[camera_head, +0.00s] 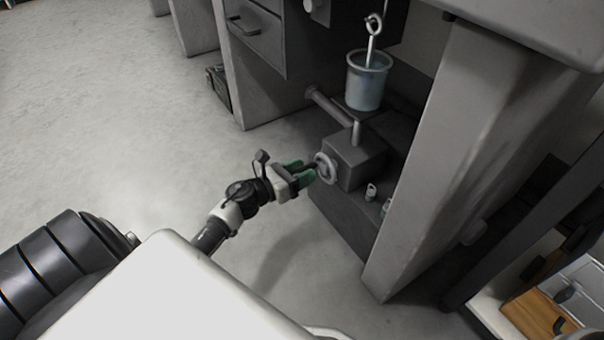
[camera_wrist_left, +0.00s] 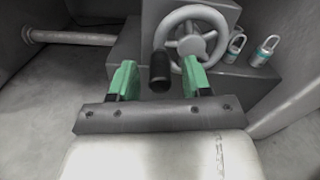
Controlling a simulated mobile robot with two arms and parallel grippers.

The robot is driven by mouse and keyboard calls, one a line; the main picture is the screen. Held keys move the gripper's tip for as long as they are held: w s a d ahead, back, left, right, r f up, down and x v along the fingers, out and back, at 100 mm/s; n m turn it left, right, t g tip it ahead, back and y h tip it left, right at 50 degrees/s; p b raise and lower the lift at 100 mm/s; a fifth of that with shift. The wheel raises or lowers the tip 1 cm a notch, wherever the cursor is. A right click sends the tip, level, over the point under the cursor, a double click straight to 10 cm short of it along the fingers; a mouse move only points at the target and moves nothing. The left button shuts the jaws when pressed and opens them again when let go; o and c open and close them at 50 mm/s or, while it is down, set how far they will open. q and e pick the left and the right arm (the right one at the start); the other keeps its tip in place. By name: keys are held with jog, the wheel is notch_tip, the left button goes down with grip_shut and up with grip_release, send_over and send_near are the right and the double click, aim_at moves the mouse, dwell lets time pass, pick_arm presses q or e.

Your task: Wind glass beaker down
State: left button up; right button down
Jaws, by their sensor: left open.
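The glass beaker (camera_head: 367,82) stands upright on a small platform above the grey winding box, with a hook and rod hanging into it. The handwheel (camera_head: 326,168) is on the box's near side; its spokes and rim show in the left wrist view (camera_wrist_left: 190,38). Its dark crank handle (camera_wrist_left: 159,70) points toward my wrist camera. My left gripper (camera_head: 301,170) is open at the wheel. In the wrist view its green fingers (camera_wrist_left: 157,80) stand on either side of the handle, with gaps to both sides. My right gripper is not in view.
Two small weights with loops (camera_wrist_left: 233,47) (camera_wrist_left: 264,51) stand on the ledge right of the wheel. A grey table leg (camera_head: 440,150) rises right of the box. A horizontal pipe (camera_head: 328,107) runs out behind it. The floor (camera_head: 120,130) at left is clear.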

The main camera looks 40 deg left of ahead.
pick_arm(q)
jog(key=shift+w, duration=0.1)
jog(key=shift+d, duration=0.1)
grip_shut()
dwell(0.3)
